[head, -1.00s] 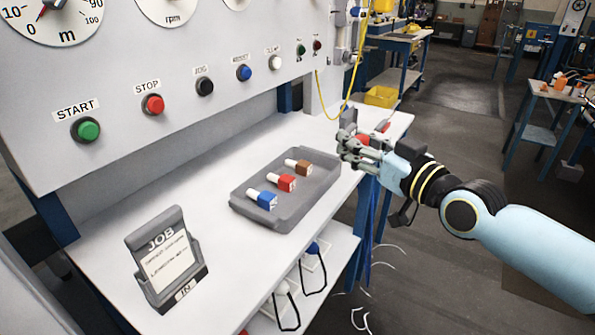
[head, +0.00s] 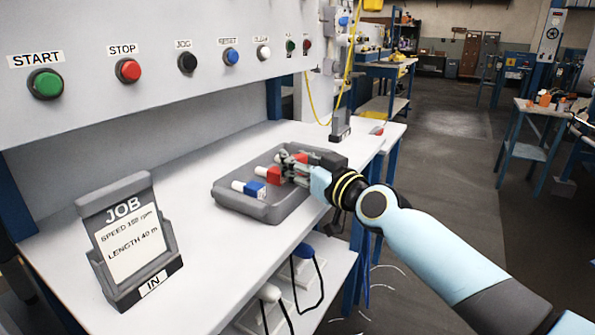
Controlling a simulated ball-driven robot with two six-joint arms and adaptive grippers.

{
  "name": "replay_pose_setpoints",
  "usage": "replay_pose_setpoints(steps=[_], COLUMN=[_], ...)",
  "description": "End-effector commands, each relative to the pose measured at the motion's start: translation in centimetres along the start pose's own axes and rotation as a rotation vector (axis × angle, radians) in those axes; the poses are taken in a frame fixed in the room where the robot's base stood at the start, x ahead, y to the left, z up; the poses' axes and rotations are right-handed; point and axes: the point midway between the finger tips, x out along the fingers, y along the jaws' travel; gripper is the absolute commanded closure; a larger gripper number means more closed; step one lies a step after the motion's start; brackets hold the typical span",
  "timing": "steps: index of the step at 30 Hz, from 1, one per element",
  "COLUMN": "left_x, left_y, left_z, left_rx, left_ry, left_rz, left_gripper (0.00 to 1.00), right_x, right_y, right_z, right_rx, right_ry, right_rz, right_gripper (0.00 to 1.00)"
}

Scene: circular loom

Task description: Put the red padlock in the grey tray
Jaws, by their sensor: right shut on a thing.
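My right gripper (head: 290,170) is over the right part of the grey tray (head: 234,202), on the white bench. It is shut on a small red thing (head: 303,157), which I take to be the red padlock; the fingers hide most of it. I cannot tell whether it touches the tray. In the tray lie a white-ended blue piece (head: 253,189) and a white-ended red piece (head: 270,174), the latter close beside the fingers. The brown piece seen there before is hidden behind the gripper. My left gripper is not in view.
A JOB card holder (head: 131,243) stands on the bench at the front left. A panel with a row of buttons (head: 128,70) rises behind. Another red thing (head: 378,130) shows at the bench's far right. The bench between card and tray is clear.

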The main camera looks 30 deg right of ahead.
Motion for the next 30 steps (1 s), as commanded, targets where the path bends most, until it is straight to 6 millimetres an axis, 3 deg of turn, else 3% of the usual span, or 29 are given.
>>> replay_pose_setpoints(steps=[10,11,16,26,30], left_x=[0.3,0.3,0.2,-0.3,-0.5], left_y=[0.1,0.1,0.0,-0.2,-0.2], left_z=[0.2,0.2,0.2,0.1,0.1], left_rx=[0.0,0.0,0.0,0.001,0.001], left_ry=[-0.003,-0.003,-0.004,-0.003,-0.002], left_rz=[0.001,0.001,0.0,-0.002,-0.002], left_gripper=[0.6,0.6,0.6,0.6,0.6], right_x=[0.0,0.0,0.0,0.0,-2.2], right_y=[0.0,0.0,0.0,0.0,0.0], right_z=[0.2,0.2,0.1,-0.4,-0.2], right_rx=[0.0,0.0,0.0,0.0,-0.002], right_ry=[0.002,0.001,0.001,0.002,0.0], right_rz=[0.0,0.0,0.0,0.0,-0.001], right_gripper=[1.0,0.67,0.46,0.46,0.46])
